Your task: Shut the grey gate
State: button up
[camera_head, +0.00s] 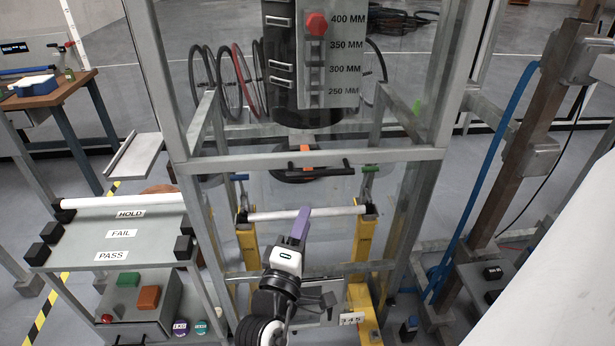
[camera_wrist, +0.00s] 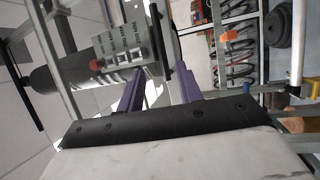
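The grey gate (camera_head: 300,161) looks like the grey metal-framed clear panel across the front of the test machine. Its lower rail carries a black handle bar (camera_head: 318,172). The opening below the rail is uncovered. My gripper (camera_head: 304,212) is below the handle bar, in front of the opening, with purple fingers pointing up and forward. In the wrist view my gripper (camera_wrist: 161,72) has its two fingers apart with nothing clamped between them. A black bar (camera_wrist: 158,30), apparently the handle, lines up with the gap beyond the fingertips. I cannot tell whether they touch.
A white rod (camera_head: 310,214) lies across yellow supports (camera_head: 364,240) behind my gripper. A rack (camera_head: 120,235) labelled HOLD, FAIL and PASS stands left, above a control box (camera_head: 145,299). A rusty post (camera_head: 510,150) and a pale slanted surface (camera_head: 570,260) are right.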

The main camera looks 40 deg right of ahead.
aim_at(321, 171)
jog(key=p+x, duration=0.3)
jog(key=x, duration=0.9)
jog(key=shift+w+d, duration=0.1)
jog(key=shift+w, duration=0.05)
jog(key=shift+x, duration=0.75)
jog(key=shift+f, duration=0.15)
grip_shut()
